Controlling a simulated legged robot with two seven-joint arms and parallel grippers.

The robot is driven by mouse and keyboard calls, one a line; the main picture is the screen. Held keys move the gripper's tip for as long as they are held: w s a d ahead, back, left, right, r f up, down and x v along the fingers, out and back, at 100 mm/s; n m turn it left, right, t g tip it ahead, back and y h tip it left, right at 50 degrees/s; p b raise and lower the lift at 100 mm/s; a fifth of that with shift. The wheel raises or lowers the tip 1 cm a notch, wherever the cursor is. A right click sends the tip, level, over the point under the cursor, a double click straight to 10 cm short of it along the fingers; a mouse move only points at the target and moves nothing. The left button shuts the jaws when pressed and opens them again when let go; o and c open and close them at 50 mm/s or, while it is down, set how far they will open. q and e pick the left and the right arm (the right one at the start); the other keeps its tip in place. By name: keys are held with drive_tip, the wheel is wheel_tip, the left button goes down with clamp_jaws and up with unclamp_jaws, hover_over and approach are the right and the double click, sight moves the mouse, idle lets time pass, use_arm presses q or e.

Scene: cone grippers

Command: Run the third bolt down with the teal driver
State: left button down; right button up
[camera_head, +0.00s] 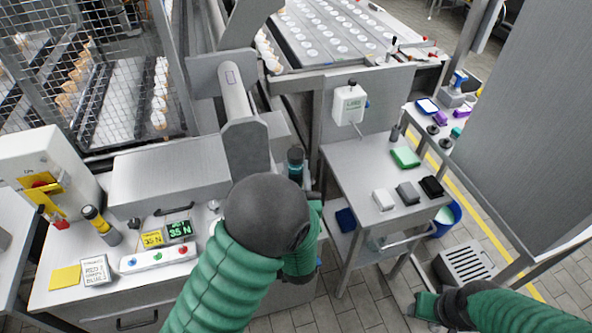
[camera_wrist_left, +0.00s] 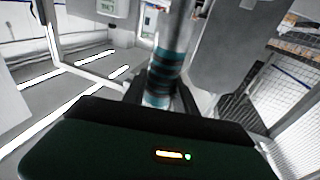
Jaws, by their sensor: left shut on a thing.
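The teal driver (camera_head: 295,163) stands upright beside the grey machine column, just beyond my left forearm; its dark top and teal band show. In the left wrist view the driver (camera_wrist_left: 168,62) has teal and dark bands. My left gripper (camera_wrist_left: 162,95) is shut around it, one dark finger on each side. In the head view my left arm hides most of that gripper. The bolts and the driver's tip are hidden. My right gripper (camera_head: 425,307) is low at the right, away from the driver, its jaws unclear.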

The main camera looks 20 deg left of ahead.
sight(296, 153)
use_arm(q)
drive_tip(key=shift+w+r, duration=0.1)
drive_tip(key=shift+r, duration=0.2)
idle(0.9)
drive_tip(key=shift+r+p, duration=2.25)
drive_tip(key=shift+r, duration=0.8)
